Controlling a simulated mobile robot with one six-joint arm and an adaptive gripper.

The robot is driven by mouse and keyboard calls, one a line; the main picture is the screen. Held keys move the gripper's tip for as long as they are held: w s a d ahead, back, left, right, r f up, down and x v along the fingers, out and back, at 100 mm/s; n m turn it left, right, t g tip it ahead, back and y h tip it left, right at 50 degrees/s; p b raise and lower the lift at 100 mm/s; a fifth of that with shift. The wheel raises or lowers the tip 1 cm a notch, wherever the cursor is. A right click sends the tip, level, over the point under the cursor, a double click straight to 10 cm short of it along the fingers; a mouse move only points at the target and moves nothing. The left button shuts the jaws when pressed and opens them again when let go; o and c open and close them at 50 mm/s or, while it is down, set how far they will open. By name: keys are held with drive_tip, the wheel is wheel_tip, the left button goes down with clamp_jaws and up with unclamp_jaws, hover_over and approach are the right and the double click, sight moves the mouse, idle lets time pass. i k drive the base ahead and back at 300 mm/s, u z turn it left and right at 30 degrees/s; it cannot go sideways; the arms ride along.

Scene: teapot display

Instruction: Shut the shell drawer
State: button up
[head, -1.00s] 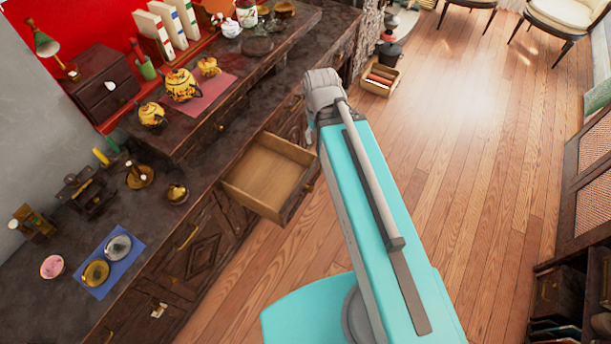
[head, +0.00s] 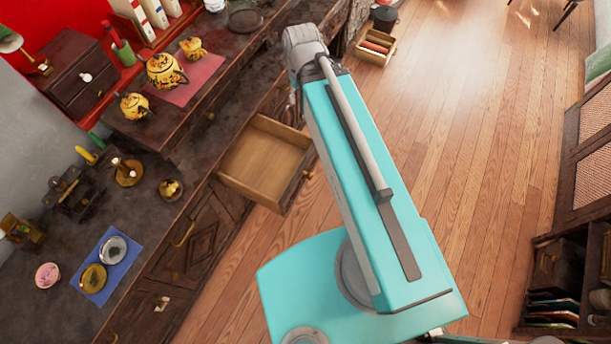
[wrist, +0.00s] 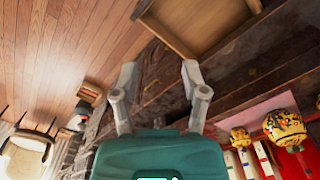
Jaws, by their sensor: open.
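A wooden drawer (head: 262,162) stands pulled out of the dark counter and looks empty, with a small knob (head: 309,174) on its front. I cannot make out a shell mark on it. In the wrist view a pulled-out drawer (wrist: 196,22) shows at the top, beyond my fingertips. My gripper (wrist: 160,75) is open, with nothing between its two fingers. It appears apart from the drawer. In the head view my arm hides the gripper.
Yellow patterned teapots (head: 164,71) stand on the raised counter shelf, and also show in the wrist view (wrist: 284,127). A blue mat (head: 125,248) with two round dishes lies at lower left. A small wooden crate (head: 375,47) sits on the floor. The wooden floor (head: 470,150) at right is open.

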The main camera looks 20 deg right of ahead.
sight(270, 163)
drive_tip(key=z, duration=0.95)
drive_tip(key=k, duration=0.95)
drive_tip(key=u, duration=0.65)
